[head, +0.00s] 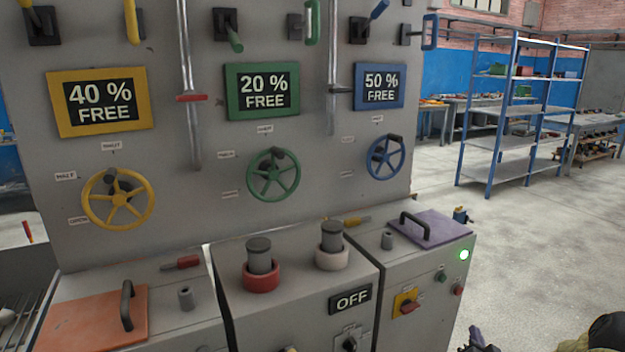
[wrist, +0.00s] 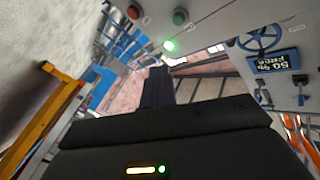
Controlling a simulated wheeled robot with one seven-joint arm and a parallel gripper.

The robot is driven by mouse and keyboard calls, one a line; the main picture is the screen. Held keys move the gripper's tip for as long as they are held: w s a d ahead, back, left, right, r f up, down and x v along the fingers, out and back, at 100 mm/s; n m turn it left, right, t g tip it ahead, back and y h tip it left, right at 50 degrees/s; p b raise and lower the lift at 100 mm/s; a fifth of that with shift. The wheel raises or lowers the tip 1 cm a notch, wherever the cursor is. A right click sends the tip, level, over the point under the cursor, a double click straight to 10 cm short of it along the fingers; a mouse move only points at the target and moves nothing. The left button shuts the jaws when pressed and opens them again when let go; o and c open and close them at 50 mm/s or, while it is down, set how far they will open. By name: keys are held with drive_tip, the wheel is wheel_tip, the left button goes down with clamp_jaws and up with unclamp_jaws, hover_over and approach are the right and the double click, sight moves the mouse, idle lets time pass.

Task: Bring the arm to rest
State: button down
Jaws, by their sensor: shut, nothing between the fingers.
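My gripper (wrist: 157,82) shows in the wrist view as a dark body with its fingers together and nothing between them. It is apart from the panel, near the cabinet with a lit green lamp (wrist: 169,45). The same lamp glows at the right cabinet's upper right corner in the head view (head: 464,254). In the head view, a small dark part at the bottom edge may be my gripper or arm, but I cannot tell.
The grey panel carries a yellow handwheel (head: 119,199), a green handwheel (head: 273,175) and a blue handwheel (head: 386,158). Cabinets with a red-ringed post (head: 261,277) and a purple handled plate (head: 432,228) stand before it. Open floor (head: 540,235) lies right, before a blue shelf (head: 513,113).

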drive_tip(key=s+a+r+n+g+y, duration=0.1)
drive_tip(key=a+n+g+y, duration=0.45)
drive_tip(key=a, duration=1.15)
drive_tip(key=s+a+r+n+g, duration=0.2)
drive_tip(key=s+a+r+g, duration=0.15)
drive_tip(key=s+a, duration=0.45)
drive_tip(key=s+a+r+n+g, duration=0.2)
drive_tip(key=s+a+g, duration=0.3)
drive_tip(key=s, duration=0.6)
wheel_tip(320, 180, up, 15)
drive_tip(key=p, duration=1.5)
drive_tip(key=shift+s+d+g, duration=0.15)
drive_tip(key=shift+d+g, duration=0.15)
drive_tip(key=shift+d, duration=0.1)
